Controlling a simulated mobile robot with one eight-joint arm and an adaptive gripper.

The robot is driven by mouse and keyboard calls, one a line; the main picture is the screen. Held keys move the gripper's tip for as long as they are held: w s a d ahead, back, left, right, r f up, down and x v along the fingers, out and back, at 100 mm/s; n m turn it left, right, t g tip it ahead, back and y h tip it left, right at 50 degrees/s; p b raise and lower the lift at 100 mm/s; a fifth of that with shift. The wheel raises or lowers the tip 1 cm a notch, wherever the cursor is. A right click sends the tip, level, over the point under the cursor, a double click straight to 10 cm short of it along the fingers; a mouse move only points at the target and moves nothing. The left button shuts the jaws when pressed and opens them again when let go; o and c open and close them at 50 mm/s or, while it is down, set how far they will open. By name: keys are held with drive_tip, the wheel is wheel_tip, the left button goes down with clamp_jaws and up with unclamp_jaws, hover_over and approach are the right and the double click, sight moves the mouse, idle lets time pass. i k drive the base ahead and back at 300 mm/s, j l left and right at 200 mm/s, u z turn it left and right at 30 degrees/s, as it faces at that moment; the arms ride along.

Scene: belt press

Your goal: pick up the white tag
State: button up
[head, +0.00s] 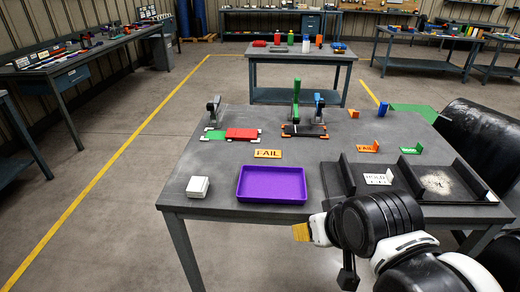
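The white tag (377,179) lies in the black divided tray, with dark lettering on its flat face and a small upright tab at its right end. Its lettering is too small to read surely. My gripper (303,232) is at the table's front edge, below and left of the tag and apart from it. A yellow-brown piece shows at its tip; I cannot tell whether that is a finger pad or something held. My arm hides most of the gripper, so its opening is unclear.
The black tray (340,184) has upright dividers. A purple tray (271,198) and a white stack (198,187) stand left. Orange (368,147) and green (411,150) tags lie behind the black tray, a yellow FAIL plate (267,154) behind the purple tray. Clamps stand farther back.

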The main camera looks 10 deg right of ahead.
sight(387, 180)
drive_tip(key=l+z, duration=0.1)
drive_tip(key=z, duration=0.25)
drive_tip(key=i+l+z, duration=0.1)
drive_tip(key=z, duration=0.2)
drive_tip(key=i+l+z, duration=0.1)
drive_tip(key=z, duration=0.25)
